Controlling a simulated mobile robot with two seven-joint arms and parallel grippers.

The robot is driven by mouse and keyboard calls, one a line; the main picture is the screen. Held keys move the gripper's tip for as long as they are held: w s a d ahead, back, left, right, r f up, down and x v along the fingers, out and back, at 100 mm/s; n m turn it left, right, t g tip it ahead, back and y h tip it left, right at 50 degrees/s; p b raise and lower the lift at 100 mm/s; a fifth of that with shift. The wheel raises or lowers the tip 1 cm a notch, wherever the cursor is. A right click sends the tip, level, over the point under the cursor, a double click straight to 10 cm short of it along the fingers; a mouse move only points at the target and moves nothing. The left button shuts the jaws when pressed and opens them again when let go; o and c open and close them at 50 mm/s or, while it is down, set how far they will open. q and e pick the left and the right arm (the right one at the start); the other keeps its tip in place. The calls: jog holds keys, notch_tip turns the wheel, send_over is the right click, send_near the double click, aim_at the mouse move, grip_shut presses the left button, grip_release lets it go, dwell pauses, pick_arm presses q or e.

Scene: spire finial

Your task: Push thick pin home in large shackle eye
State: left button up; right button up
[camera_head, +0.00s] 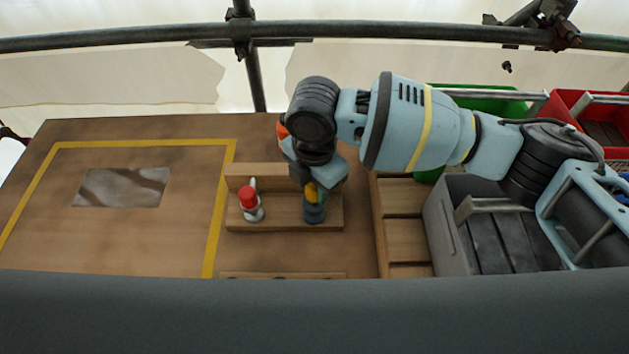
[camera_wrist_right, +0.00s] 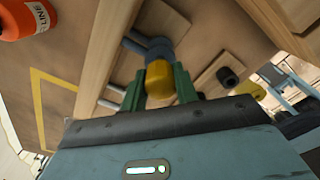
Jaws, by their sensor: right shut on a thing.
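My right gripper (camera_head: 310,184) is over the wooden block with the back board. In the right wrist view its green fingers (camera_wrist_right: 158,84) are closed on a yellow cylindrical piece (camera_wrist_right: 159,80), which looks like the head of the thick pin. The yellow piece (camera_head: 312,194) meets a blue-grey part (camera_head: 314,213), likely the large shackle, standing on the block. The blue-grey part also shows beyond the yellow head in the wrist view (camera_wrist_right: 158,48). The pin's shank is hidden, so I cannot tell how deep it sits. My left gripper is not in view.
A red-topped pale fitting (camera_head: 249,198) stands left on the same wooden block (camera_head: 282,223). An orange bottle (camera_wrist_right: 25,18) shows in the wrist view. A grey crate (camera_head: 440,228) stands right, with green (camera_head: 490,104) and red (camera_head: 570,103) bins behind. The yellow-taped area left is mostly clear.

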aim_at(313, 197)
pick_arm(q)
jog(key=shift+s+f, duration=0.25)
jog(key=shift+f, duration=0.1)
pick_arm(e)
jog(key=shift+f, duration=1.05)
jog(key=shift+s+f, duration=0.1)
jog(key=shift+f, duration=0.2)
pick_arm(q)
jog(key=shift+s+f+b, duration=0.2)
jog(key=shift+b, duration=0.15)
pick_arm(e)
jog(key=shift+a+f, duration=0.1)
jog(key=shift+f, duration=0.1)
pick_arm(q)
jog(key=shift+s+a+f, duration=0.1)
pick_arm(e)
jog(key=shift+s+f, duration=0.1)
jog(key=shift+w+r+p, duration=0.2)
jog(key=shift+r+p, duration=0.1)
jog(key=shift+r, duration=0.35)
jog(key=shift+r+p, duration=0.85)
jog(key=shift+r, duration=1.05)
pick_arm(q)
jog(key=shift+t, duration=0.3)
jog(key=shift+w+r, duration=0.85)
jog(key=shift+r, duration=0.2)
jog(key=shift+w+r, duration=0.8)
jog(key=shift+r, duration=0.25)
pick_arm(e)
jog(key=shift+r, duration=0.65)
